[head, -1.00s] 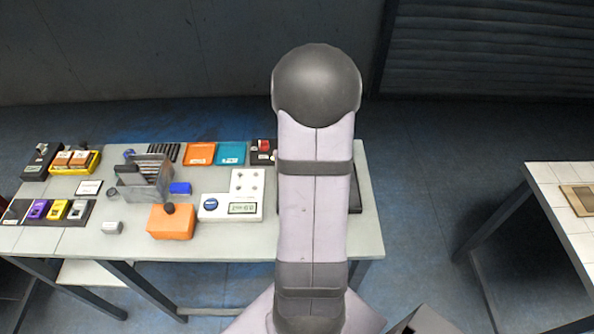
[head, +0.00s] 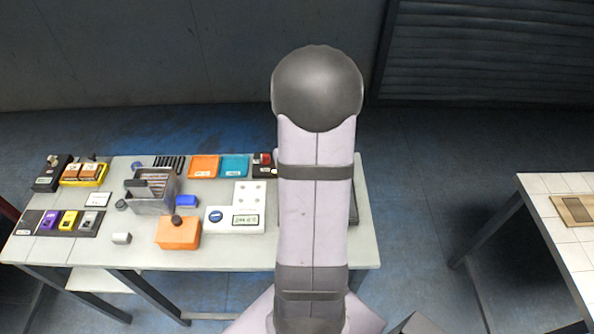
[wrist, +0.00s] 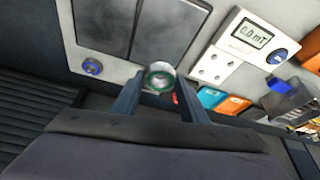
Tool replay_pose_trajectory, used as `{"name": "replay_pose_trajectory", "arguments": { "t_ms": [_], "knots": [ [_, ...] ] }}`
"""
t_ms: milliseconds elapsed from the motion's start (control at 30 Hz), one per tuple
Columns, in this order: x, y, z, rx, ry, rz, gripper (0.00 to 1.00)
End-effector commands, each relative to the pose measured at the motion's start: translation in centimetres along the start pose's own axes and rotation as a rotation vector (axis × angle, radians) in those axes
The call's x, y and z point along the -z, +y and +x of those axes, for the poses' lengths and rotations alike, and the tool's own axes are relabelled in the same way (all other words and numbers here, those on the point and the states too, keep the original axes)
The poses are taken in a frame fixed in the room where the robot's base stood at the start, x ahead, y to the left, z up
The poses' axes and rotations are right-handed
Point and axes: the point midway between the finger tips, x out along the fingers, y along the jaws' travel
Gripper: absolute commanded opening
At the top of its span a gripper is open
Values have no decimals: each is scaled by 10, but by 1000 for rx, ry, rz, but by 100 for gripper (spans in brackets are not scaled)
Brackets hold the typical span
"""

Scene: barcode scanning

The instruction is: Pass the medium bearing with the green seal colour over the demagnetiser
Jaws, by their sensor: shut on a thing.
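In the wrist view my gripper (wrist: 160,82) is shut on a round metal bearing (wrist: 160,71) with a green ring around its lower edge. The bearing is held between the fingertips. Beyond it lies a dark two-panel plate (wrist: 150,32) in the work surface, which looks like the demagnetiser. The bearing appears near the plate's edge; the gap between them cannot be told. In the head view my arm hides the gripper and the bearing, and only a dark right edge (head: 354,207) of the plate shows.
A white meter (head: 235,219) reads 0.0 mT in the wrist view. Left of it are an orange block (head: 178,234), a grey slotted holder (head: 150,205) and a blue block (head: 186,201). Orange (head: 204,167) and teal (head: 235,167) trays lie behind. The table's front strip is mostly clear.

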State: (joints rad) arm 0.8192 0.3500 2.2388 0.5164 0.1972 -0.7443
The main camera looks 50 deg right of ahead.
Motion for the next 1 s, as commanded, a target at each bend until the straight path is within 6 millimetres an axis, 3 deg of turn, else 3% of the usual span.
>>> {"name": "replay_pose_trajectory", "arguments": {
  "t_ms": [700,1000],
  "knots": [
    [22,0,-51,-1,3,-2,14],
    [27,0,-63,-1,2,0,14]
  ]
}}
